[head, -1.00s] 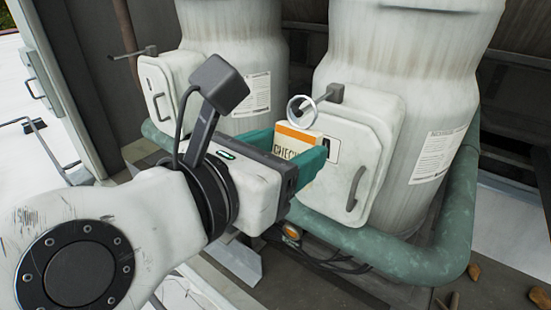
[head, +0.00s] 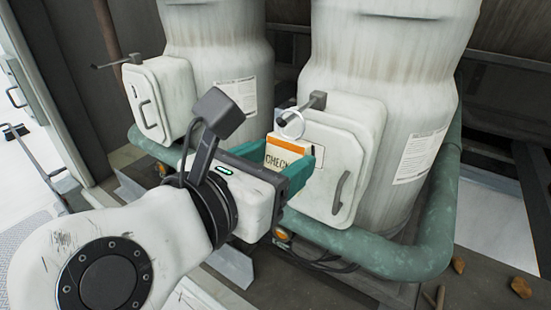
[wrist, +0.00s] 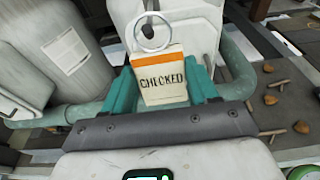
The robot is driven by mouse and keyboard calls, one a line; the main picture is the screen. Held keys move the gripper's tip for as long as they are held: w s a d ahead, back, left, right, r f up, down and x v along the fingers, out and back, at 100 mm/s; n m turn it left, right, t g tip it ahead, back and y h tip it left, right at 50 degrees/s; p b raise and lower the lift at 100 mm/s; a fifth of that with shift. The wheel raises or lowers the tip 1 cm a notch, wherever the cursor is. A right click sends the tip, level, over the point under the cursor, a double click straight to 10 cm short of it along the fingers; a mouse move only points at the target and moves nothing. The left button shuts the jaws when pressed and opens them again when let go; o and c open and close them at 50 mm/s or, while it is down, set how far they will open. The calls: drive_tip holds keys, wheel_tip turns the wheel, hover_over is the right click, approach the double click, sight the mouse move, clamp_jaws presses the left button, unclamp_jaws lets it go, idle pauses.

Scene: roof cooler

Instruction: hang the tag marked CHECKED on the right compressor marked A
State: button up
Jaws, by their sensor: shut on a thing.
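The CHECKED tag (head: 283,157) is a cream block with an orange band and a metal ring (head: 291,124) on top. My gripper (head: 291,168) is shut on the tag's sides with its teal fingers, holding it upright in front of the right compressor (head: 390,75). The dark peg (head: 318,100) sticks out from that compressor's white box (head: 345,165). The ring overlaps the peg's rod in the head view. In the wrist view the peg (wrist: 150,33) shows through the ring (wrist: 151,45); I cannot tell whether the ring is around the rod. A finger and the tag hide most of the box's label.
The left compressor (head: 215,45) has a similar white box (head: 160,98) and an empty peg (head: 120,62). A green pipe (head: 400,258) curves around the front below the boxes. Brown stones (head: 521,287) lie on the floor at the right.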

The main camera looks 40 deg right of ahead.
drive_tip(key=o, duration=1.2)
